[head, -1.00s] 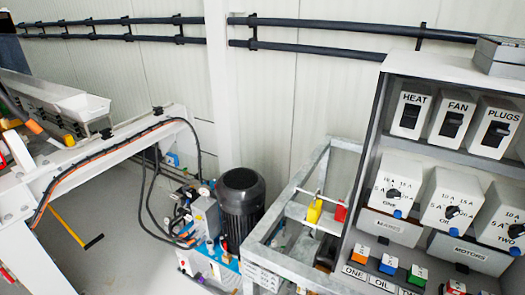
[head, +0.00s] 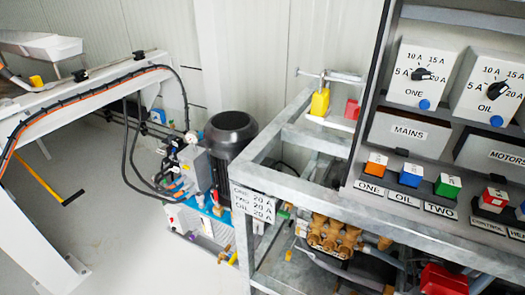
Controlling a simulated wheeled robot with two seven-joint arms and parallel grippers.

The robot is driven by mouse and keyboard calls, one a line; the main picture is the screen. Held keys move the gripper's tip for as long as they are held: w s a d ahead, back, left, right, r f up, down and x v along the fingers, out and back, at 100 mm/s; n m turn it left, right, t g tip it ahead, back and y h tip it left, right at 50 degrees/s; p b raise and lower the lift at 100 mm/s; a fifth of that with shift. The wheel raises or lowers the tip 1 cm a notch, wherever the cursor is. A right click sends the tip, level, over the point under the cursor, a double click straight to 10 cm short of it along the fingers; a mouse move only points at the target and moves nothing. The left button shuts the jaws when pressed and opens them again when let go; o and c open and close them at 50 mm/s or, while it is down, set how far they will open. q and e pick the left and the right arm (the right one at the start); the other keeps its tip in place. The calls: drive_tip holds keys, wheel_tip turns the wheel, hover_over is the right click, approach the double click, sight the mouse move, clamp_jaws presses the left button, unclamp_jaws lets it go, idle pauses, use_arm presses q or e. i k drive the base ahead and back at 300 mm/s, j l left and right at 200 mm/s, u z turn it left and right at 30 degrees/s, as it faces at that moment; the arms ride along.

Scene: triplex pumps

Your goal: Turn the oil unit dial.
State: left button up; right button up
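The oil unit is a white box (head: 480,112) labelled OIL on the grey cabinet at the right of the head view. Its black dial (head: 497,91) sits among the marks 5 A, 10 A and 15 A. I cannot tell clearly which mark its pointer faces. A blue button (head: 496,121) is at the lower edge of the box. To its left is a similar white box labelled ONE, with its own black dial (head: 421,74) and blue button (head: 424,104). Neither of my grippers is in view.
Below are orange (head: 376,164), blue (head: 411,175) and green (head: 448,185) switches above labels ONE, OIL and TWO. A card (head: 252,203) on the grey frame reads 20 A in several rows. A black motor (head: 231,135) stands left of the frame. Open floor lies at left.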

sight(497, 90)
drive_tip(key=z, duration=1.4)
